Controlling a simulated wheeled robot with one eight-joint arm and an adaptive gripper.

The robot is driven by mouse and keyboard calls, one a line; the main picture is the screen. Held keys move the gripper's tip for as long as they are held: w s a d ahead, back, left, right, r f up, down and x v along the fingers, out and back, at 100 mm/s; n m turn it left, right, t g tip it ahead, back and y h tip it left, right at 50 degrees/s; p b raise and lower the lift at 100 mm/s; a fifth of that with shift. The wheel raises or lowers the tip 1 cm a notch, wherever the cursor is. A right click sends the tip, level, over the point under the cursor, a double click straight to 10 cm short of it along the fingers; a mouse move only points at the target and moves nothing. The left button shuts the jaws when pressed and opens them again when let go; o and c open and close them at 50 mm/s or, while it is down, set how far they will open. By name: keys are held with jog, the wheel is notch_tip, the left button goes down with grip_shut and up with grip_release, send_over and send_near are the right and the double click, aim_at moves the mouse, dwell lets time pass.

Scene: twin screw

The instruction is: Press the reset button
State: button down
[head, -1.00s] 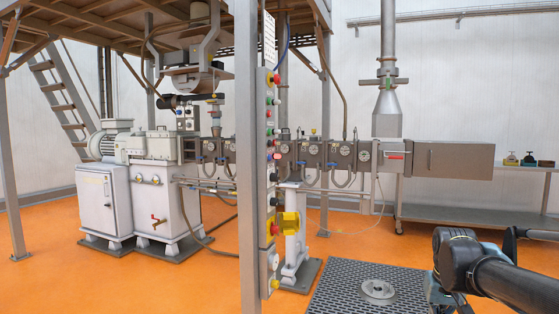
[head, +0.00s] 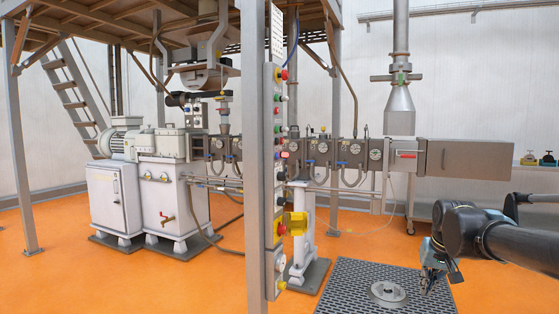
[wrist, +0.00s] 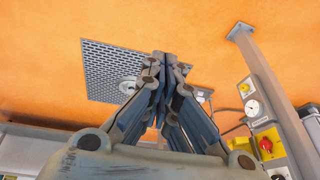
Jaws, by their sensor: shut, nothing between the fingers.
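A tall, narrow grey control panel (head: 269,180) with a column of coloured buttons is fixed to a grey post in the head view. No label is readable, so I cannot tell which button is the reset button. In the wrist view a red button (wrist: 265,145) on yellow shows at the right. My gripper (head: 437,277) is shut and empty, well right of the panel and apart from it. Its closed fingers (wrist: 162,60) fill the wrist view's middle.
A dark perforated floor plate (head: 350,300) with a round metal fitting (head: 387,294) lies between the panel and my gripper. The grey post (head: 254,200) stands at the panel's left. The extruder line (head: 340,155) runs behind. Orange floor is open in front.

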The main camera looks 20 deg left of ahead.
aim_at(277, 156)
jog(key=w+a+r+t+y, duration=0.1)
jog(key=w+a+r, duration=0.4)
jog(key=w, duration=0.2)
jog(key=w+a+r+t+y, duration=0.1)
jog(key=w+a+r+t, duration=0.1)
jog(key=w+a+r, duration=0.4)
jog(key=w+a+r+m+t+y, duration=0.1)
jog(key=w+a+r+y, duration=0.1)
jog(key=w+a+r, duration=0.4)
jog(key=w+a+r+m+t+y, duration=0.1)
jog(key=w+a+r, duration=0.5)
jog(key=a, duration=0.9)
jog(key=w+a+r+m+t+y, duration=0.1)
jog(key=w+a+r+t+y, duration=0.1)
jog(key=w+a+r+y, duration=0.2)
jog(key=w+a+r, duration=0.3)
jog(key=w+a, duration=0.1)
jog(key=a, duration=0.2)
jog(key=shift+w+a+t, duration=0.15)
jog(key=shift+w+t, duration=0.15)
jog(key=shift+w, duration=0.1)
jog(key=shift+a, duration=0.1)
jog(key=a, duration=0.8)
jog(key=shift+w+a, duration=0.25)
jog(key=shift+w, duration=0.1)
jog(key=shift+a+r, duration=0.1)
jog(key=shift+a, duration=0.4)
